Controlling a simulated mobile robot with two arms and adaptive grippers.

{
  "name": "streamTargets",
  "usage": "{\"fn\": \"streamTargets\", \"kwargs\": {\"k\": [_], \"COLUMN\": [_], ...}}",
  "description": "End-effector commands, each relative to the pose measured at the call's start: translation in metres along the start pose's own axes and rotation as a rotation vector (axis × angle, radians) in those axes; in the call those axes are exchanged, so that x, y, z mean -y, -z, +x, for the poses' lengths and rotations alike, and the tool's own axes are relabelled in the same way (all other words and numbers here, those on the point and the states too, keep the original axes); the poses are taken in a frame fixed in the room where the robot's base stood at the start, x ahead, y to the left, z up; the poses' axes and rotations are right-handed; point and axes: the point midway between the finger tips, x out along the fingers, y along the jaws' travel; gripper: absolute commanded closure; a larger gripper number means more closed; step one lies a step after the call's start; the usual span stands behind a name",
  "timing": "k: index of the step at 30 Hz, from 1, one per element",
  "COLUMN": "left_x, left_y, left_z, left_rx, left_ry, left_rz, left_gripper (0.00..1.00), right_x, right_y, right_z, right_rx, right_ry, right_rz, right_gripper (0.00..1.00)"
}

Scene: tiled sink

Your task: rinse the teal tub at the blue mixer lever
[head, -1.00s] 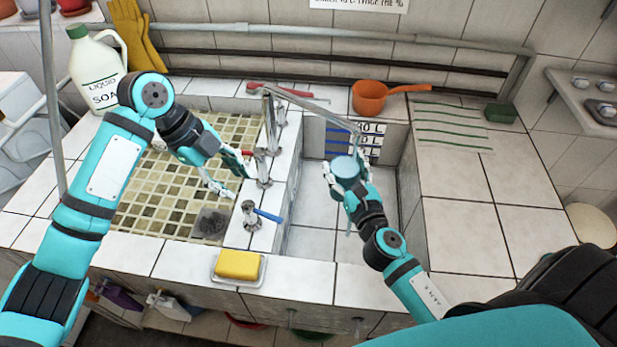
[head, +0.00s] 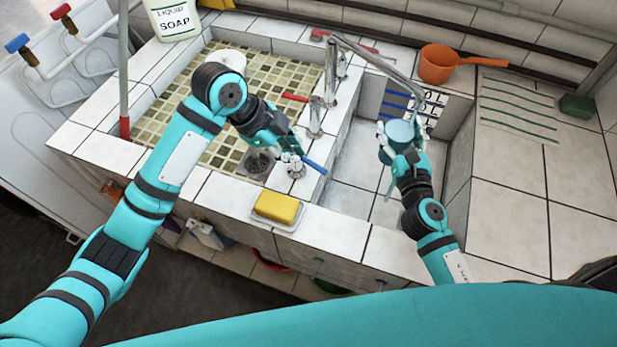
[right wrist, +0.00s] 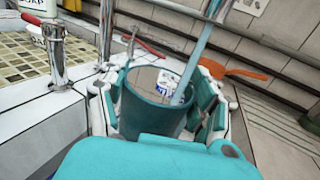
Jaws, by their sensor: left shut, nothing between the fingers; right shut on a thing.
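The teal tub (head: 398,131) is held upright over the right basin, under the end of the long spout (head: 378,62). My right gripper (head: 401,140) is shut on it, with fingers on both sides. In the right wrist view, the open tub (right wrist: 152,112) has a pale blue water stream (right wrist: 200,62) coming down into it. The blue mixer lever (head: 315,166) sits on the divider between the basins. My left gripper (head: 293,152) is shut and empty right beside this lever; I cannot tell whether they touch. A red lever (head: 295,98) is farther back on the divider.
A yellow sponge (head: 277,207) lies in a dish at the front edge. A soap jug (head: 174,18) stands at the back left. An orange dipper (head: 438,65) and a green block (head: 577,107) lie behind and right. The right counter (head: 510,215) is clear.

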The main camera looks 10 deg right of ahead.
Motion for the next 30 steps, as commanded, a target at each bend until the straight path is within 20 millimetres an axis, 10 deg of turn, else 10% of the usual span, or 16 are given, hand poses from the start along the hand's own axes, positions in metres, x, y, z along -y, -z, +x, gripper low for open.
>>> {"fn": "streamTargets", "kwargs": {"k": [15,30], "left_x": [-0.072,-0.083], "left_y": [0.003,0.006], "left_z": [0.006,-0.004], "left_rx": [-0.164,-0.261], "left_ry": [0.399,0.499], "left_rz": [-0.774,-0.978], "left_gripper": [1.0,1.0], "right_x": [0.0,0.0], "right_y": [-0.002,-0.002], "right_z": [0.0,0.0], "right_rx": [0.003,0.003], "right_ry": [0.0,0.0], "right_rz": [0.0,0.0], "right_gripper": [0.92,0.92]}}
